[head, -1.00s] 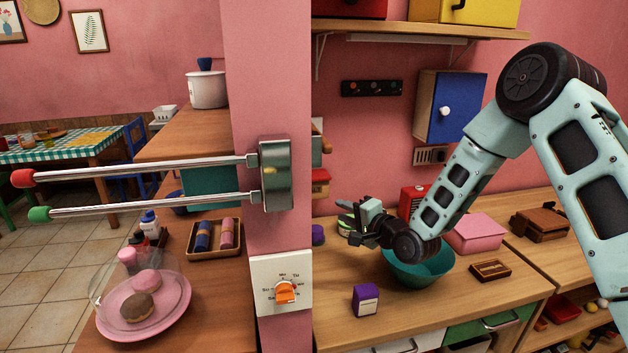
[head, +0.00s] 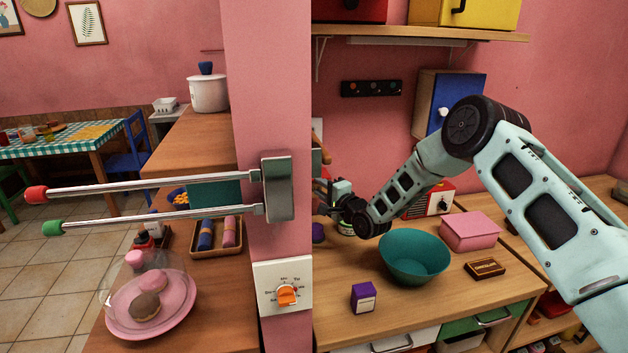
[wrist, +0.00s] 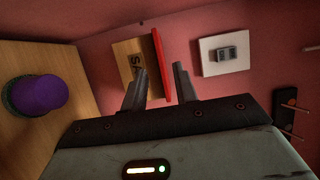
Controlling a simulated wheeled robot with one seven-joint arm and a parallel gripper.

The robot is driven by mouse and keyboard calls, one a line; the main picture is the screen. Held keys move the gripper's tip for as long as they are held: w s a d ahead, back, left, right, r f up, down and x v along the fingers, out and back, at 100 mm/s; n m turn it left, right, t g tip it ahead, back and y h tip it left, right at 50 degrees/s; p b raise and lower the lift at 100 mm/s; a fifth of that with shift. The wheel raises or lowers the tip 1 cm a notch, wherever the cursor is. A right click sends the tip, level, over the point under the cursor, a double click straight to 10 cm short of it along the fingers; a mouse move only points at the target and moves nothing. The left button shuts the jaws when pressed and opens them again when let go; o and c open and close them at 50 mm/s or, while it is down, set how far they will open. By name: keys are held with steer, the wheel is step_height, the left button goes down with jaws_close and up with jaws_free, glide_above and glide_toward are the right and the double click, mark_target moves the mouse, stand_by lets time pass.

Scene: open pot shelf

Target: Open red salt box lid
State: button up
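The salt box (wrist: 130,68) shows in the wrist view as a wooden box on the pink wall, turned sideways, with part of its lettering visible. Its red lid (wrist: 161,64) looks shut along the box's right side in that view. My gripper (wrist: 160,88) is open and empty. The lid's near end appears between the two fingers, with one finger overlapping the box front and the other to the right of the lid. I cannot tell whether they touch. In the head view my gripper (head: 328,193) is by the pillar edge, and the salt box cannot be made out.
The pink pillar (head: 268,100) with metal rods (head: 150,187) stands left of my arm. A teal bowl (head: 414,258), purple box (head: 363,297) and pink box (head: 470,232) stand on the counter. A purple-topped jar (wrist: 38,94) and white wall plate (wrist: 224,53) flank the salt box.

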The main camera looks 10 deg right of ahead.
mark_target(314, 183)
steer(key=shift+p+x, duration=0.35)
steer(key=shift+x, duration=1.65)
jaws_close()
